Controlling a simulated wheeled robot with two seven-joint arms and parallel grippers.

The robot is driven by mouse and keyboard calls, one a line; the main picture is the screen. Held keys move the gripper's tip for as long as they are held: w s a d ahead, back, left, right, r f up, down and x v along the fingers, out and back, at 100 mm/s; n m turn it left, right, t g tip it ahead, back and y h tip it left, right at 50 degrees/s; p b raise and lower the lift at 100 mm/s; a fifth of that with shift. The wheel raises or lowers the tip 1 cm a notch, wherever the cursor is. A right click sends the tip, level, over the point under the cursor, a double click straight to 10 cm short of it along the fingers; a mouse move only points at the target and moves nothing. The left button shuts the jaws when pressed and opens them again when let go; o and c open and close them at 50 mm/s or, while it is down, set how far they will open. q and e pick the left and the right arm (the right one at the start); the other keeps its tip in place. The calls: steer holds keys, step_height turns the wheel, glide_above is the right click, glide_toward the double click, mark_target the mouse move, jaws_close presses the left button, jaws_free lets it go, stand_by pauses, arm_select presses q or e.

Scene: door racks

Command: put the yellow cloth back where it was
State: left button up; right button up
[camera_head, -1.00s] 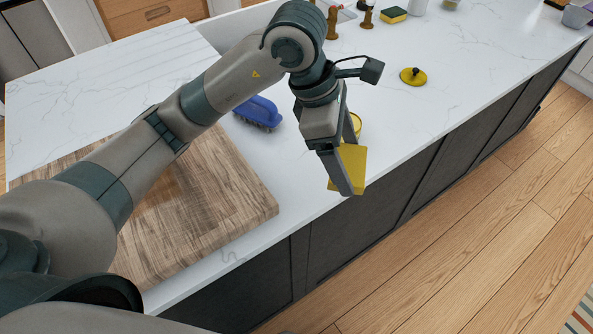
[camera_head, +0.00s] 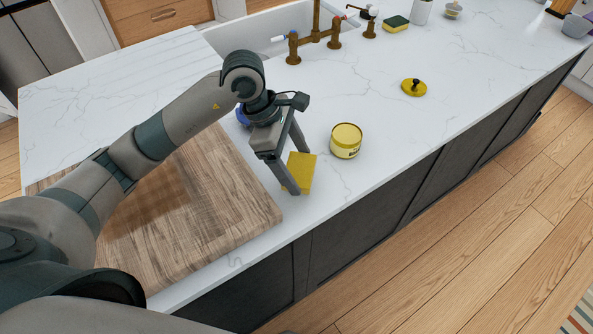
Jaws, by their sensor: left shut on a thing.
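The yellow cloth (camera_head: 301,170) is a small, flat-sided yellow block in the head view. My left gripper (camera_head: 284,176) is shut on it, with its fingers pointing down over the white counter, just right of the wooden board. I cannot tell whether the cloth touches the counter. My right gripper is not in view.
The wooden cutting board (camera_head: 185,215) lies to the left. A yellow tub (camera_head: 346,141) stands just right of the cloth. A blue brush (camera_head: 243,117) is mostly hidden behind my gripper. A yellow lid (camera_head: 414,88) lies farther right on the white counter (camera_head: 400,135).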

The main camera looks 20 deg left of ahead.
mark_target(292, 167)
arm_select(q)
steer(key=shift+f, duration=0.1)
steer(key=shift+f+p, duration=0.95)
steer(key=shift+f, duration=0.95)
steer(key=shift+f, duration=0.15)
steer(key=o, duration=0.9)
